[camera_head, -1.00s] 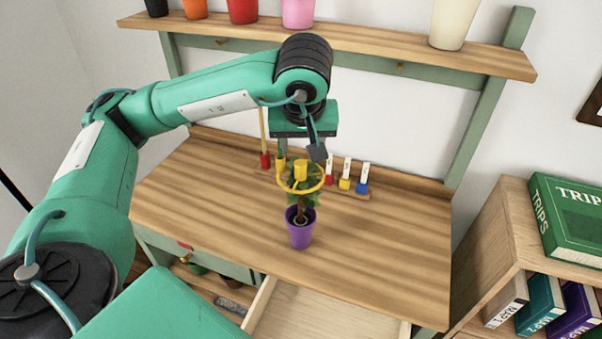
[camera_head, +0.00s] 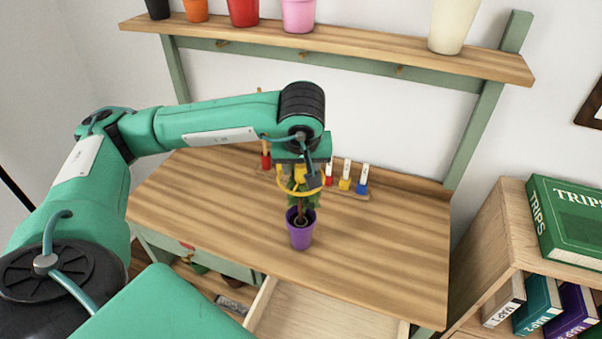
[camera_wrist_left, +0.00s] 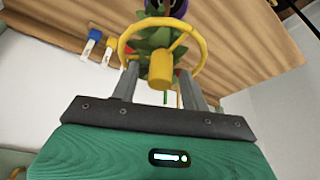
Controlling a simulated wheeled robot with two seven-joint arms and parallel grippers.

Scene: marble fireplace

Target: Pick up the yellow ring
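The yellow ring (camera_head: 284,191) is a wheel-like hoop with spokes and a knob at its middle. It sits around the top of a leafy plant (camera_head: 304,201) in a purple pot (camera_head: 300,237) on the wooden desk. In the left wrist view the yellow ring (camera_wrist_left: 203,55) and its knob (camera_wrist_left: 161,78) show large. My left gripper (camera_wrist_left: 158,80) points down over the ring, its two fingers apart on either side of the knob, with gaps visible. In the head view my left gripper (camera_head: 301,178) partly hides the knob and plant. My right gripper is out of view.
The desk (camera_head: 380,240) has free room around the pot. An open drawer (camera_head: 325,310) juts out at the front. Above is a shelf (camera_head: 370,57) with several pots. A bookcase (camera_head: 500,250) stands at right.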

